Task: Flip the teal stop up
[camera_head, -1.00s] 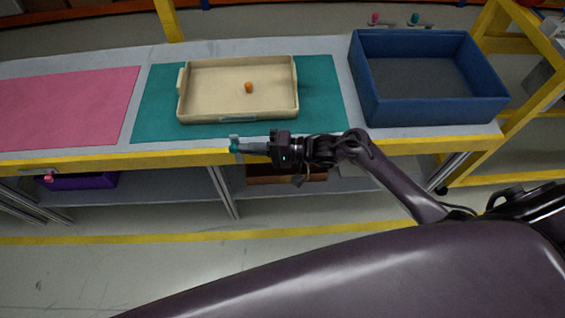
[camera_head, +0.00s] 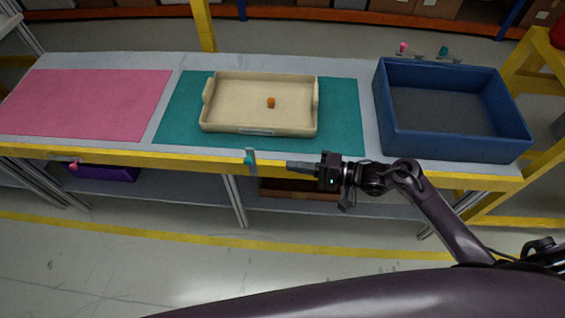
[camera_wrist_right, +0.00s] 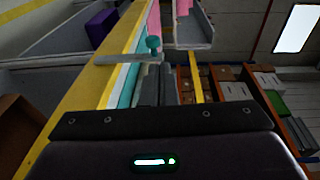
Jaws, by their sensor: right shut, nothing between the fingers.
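The teal stop (camera_head: 250,160) is on the yellow front edge of the table, in front of the tray. Its grey plate stands upright across the edge in the head view, with the teal knob on it. In the right wrist view the teal knob (camera_wrist_right: 153,44) and the grey plate show just beyond the fingers. My right gripper (camera_head: 290,165) is shut and empty. It points left at the stop from its right, with a small gap in the head view. My left gripper is not in view.
A cream tray (camera_head: 222,122) with an orange piece (camera_head: 271,102) is on the teal mat (camera_head: 343,130). A blue bin (camera_head: 447,142) stands at the right, a pink mat (camera_head: 90,100) lies at the left. A pink stop (camera_head: 72,164) is on the left front edge. Other pink and teal knobs show behind the bin.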

